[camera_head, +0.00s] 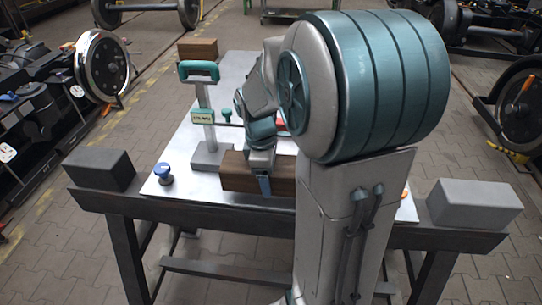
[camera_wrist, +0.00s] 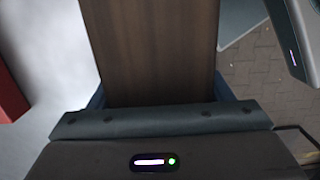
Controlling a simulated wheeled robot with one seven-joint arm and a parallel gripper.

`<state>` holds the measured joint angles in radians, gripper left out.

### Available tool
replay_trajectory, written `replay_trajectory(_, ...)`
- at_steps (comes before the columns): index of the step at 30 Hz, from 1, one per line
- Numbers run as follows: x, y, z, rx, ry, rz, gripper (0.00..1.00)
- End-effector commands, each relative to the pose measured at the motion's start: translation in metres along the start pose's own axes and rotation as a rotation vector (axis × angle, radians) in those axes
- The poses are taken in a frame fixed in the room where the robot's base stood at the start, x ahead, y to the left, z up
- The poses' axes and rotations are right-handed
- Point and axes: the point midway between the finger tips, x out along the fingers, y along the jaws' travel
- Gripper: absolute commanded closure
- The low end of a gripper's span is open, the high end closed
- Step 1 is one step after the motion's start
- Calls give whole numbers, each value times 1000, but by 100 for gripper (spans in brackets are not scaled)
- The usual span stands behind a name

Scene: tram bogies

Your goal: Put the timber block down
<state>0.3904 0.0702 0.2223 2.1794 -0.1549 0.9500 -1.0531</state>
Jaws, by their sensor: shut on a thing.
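A brown timber block (camera_head: 284,180) lies at the near side of the metal-topped table (camera_head: 165,186), partly hidden behind my arm. My gripper (camera_head: 264,181) is shut on it, coming down from above, with one finger showing on its near face. In the wrist view the timber block (camera_wrist: 155,50) runs up from between the gripper's fingers (camera_wrist: 160,98). I cannot tell whether its underside touches the tabletop.
A stand with a teal handle (camera_head: 199,70) rises just left of the held block. A blue-topped knob (camera_head: 164,173) is at the near left. A dark block (camera_head: 100,169) and a grey block (camera_head: 474,203) sit on the front beam. Wheelsets stand around on the paved floor.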

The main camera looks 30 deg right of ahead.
Motion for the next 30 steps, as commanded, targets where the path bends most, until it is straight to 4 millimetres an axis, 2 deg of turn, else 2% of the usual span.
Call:
replay_trajectory(1, 0, 13, 0, 3, 1, 0, 76)
replay_trajectory(6, -1, 51, 0, 2, 2, 2, 76)
replay_trajectory(12, -1, 81, 0, 2, 1, 2, 76)
replay_trajectory(21, 0, 100, 0, 2, 1, 1, 76)
replay_trajectory(27, 31, 98, -3, 0, 0, 0, 76)
replay_trajectory(30, 35, 98, -4, 1, 1, 2, 76)
